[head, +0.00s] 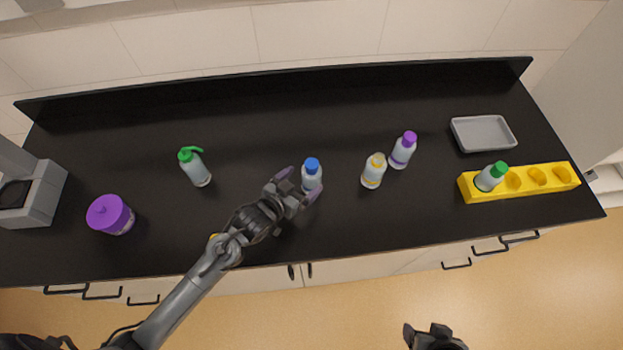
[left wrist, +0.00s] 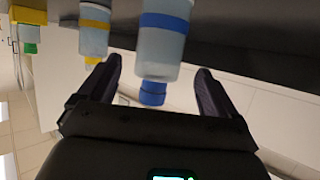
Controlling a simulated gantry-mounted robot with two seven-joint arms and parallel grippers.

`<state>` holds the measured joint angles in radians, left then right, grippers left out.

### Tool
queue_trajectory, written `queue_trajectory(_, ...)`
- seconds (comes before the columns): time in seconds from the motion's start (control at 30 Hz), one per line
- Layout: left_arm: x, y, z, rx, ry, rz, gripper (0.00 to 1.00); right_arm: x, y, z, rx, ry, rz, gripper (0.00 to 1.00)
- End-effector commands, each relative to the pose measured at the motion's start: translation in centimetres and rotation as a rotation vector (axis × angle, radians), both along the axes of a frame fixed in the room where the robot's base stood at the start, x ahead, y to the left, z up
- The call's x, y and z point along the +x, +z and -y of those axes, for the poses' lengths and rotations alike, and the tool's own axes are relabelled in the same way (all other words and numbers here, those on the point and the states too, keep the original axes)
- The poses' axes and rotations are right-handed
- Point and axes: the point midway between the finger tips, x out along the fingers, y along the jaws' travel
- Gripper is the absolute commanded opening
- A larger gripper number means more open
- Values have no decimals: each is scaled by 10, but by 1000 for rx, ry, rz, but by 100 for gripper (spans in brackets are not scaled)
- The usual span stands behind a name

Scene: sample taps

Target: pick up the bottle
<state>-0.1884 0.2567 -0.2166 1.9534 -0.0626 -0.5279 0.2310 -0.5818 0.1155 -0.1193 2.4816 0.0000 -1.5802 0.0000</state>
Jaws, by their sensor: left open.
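A clear bottle with a blue cap (head: 312,177) stands on the black counter. My left gripper (head: 299,184) is open with one finger on each side of this bottle. In the left wrist view the blue-capped bottle (left wrist: 160,50) shows between the two open fingers (left wrist: 158,88); I cannot tell whether either finger touches it. A yellow-banded bottle (head: 373,171) and a purple-capped bottle (head: 403,151) stand to its right. A green-capped bottle (head: 490,177) sits in the left end of the yellow rack. My right gripper (head: 434,337) shows only partly at the bottom edge.
The yellow rack (head: 560,176) has several holes, the others empty. A grey tray (head: 483,134) lies behind it. A green-topped pump bottle (head: 195,167), a purple-lidded jar (head: 111,215) and a grey machine (head: 38,196) stand at left. The counter's back middle is clear.

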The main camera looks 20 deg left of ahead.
Motion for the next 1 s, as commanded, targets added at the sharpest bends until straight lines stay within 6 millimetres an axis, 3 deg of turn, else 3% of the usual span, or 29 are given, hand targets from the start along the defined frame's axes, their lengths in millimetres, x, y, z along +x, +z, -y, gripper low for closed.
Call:
queue_trajectory(0.5, 43, -21, 13, 0, 0, 1, 92, 0, -1, 2, -8, 6, 1, 70)
queue_trajectory(0.83, 47, -23, 14, 0, 0, 0, 92, 1, -1, 2, -7, 6, 0, 70)
queue_trajectory(1.0, 47, -23, 14, 0, 0, 0, 66, 1, -1, 1, -5, 4, 1, 70)
